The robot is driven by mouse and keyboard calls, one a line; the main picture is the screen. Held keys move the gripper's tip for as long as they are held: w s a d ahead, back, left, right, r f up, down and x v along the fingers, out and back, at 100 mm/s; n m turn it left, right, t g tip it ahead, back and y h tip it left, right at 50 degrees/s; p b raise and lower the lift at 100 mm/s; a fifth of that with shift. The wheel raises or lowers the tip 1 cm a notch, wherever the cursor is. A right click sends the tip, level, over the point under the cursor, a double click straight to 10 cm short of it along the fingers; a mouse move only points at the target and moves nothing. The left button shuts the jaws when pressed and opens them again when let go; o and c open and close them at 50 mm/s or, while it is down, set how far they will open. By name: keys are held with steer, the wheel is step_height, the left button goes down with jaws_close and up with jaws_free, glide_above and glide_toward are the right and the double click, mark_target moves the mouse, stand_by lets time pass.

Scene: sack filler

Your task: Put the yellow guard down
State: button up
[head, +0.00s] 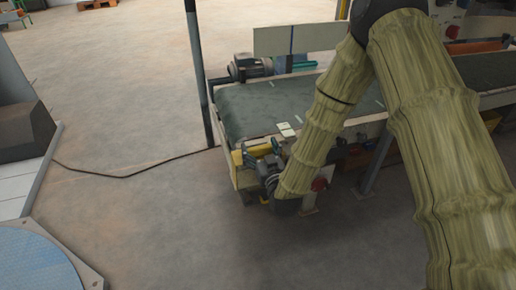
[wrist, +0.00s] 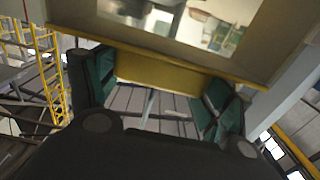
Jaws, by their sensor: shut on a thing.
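The yellow guard (wrist: 160,75) is a yellow bar or plate between the two green-padded fingers of my gripper (wrist: 158,92) in the wrist view. My gripper is shut on it, with one finger at each end of the yellow part. In the head view my gripper (head: 262,150) is low at the near left end of the conveyor (head: 262,104), close to its end frame. Yellow shows around the fingers there, but I cannot tell guard from frame. Whether the guard touches the conveyor is hidden.
A dark post (head: 199,75) stands beside the conveyor's left end. A motor (head: 250,67) sits behind the belt. A red button (head: 320,184) is on the conveyor's near side. A black cable (head: 125,176) crosses the floor. A round blue plate (head: 38,262) lies at lower left.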

steer(key=w+f+b, duration=0.2)
steer(key=w+f, duration=0.2)
steer(key=w, duration=0.3)
steer(key=shift+a, duration=0.25)
steer(key=shift+f, duration=0.2)
steer(key=o, duration=1.3)
